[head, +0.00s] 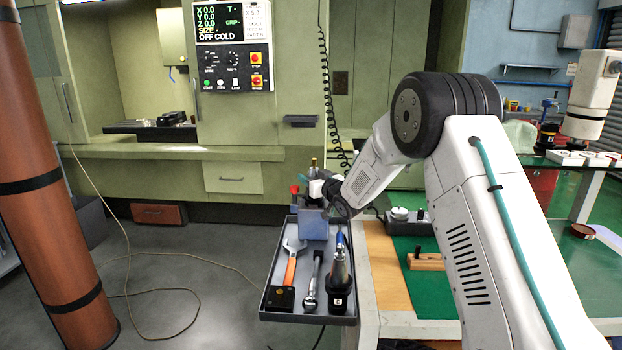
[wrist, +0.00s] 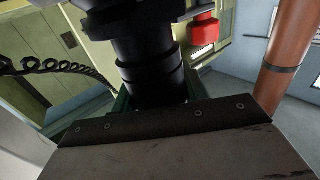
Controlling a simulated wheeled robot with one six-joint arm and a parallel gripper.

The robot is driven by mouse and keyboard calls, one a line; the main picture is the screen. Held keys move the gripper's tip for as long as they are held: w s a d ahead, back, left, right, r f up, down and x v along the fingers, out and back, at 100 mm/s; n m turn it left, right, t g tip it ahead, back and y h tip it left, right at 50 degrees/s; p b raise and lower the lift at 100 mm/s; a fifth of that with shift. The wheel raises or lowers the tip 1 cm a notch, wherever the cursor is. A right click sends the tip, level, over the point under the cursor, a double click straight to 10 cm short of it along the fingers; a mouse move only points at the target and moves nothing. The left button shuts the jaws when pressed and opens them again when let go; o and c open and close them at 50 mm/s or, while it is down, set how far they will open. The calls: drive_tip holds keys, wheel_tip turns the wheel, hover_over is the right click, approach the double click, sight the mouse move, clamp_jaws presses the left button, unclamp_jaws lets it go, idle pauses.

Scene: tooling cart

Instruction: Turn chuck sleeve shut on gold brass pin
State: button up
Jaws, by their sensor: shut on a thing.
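The gold brass pin (head: 313,163) stands upright as a small gold tip above the blue-grey block (head: 314,224) in the head view. My gripper (head: 318,188) is at the chuck just above that block, reaching in from the right. In the wrist view a black ridged cylinder, which looks like the chuck sleeve (wrist: 147,62), rises behind my gripper's broad grey finger with its dark riveted pad. My gripper is shut on the sleeve. The far finger and the pin's lower part are hidden, and the pin cannot be made out in the wrist view.
A red knob (wrist: 204,31) is close beside the sleeve. The grey tray (head: 270,311) below holds an orange-handled wrench (head: 290,268), a ratchet (head: 313,280) and a blue-topped tool in a black holder (head: 340,282). A coiled black cord (head: 328,100) hangs behind.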

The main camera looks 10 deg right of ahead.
drive_tip(key=shift+m+h, duration=0.3)
drive_tip(key=m+h, duration=0.2)
drive_tip(key=h, duration=0.1)
drive_tip(key=m+h, duration=0.2)
drive_tip(key=h, duration=0.2)
drive_tip(key=shift+d+t, duration=0.2)
drive_tip(key=shift+t, duration=0.1)
drive_tip(key=shift+d+m+g+h, duration=0.2)
drive_tip(key=shift+m+g+h, duration=0.2)
drive_tip(key=shift+m+h, duration=0.85)
drive_tip(key=shift+d+m+g+h, duration=0.15)
drive_tip(key=shift+m+g+h, duration=0.25)
drive_tip(key=shift+m+h, duration=0.85)
drive_tip(key=shift+d+h, duration=0.1)
drive_tip(key=shift+h, duration=0.6)
drive_tip(key=o, duration=1)
drive_tip(key=shift+s, duration=0.1)
drive_tip(key=v, duration=0.7)
drive_tip(key=shift+s+r, duration=0.15)
drive_tip(key=shift+s, duration=0.15)
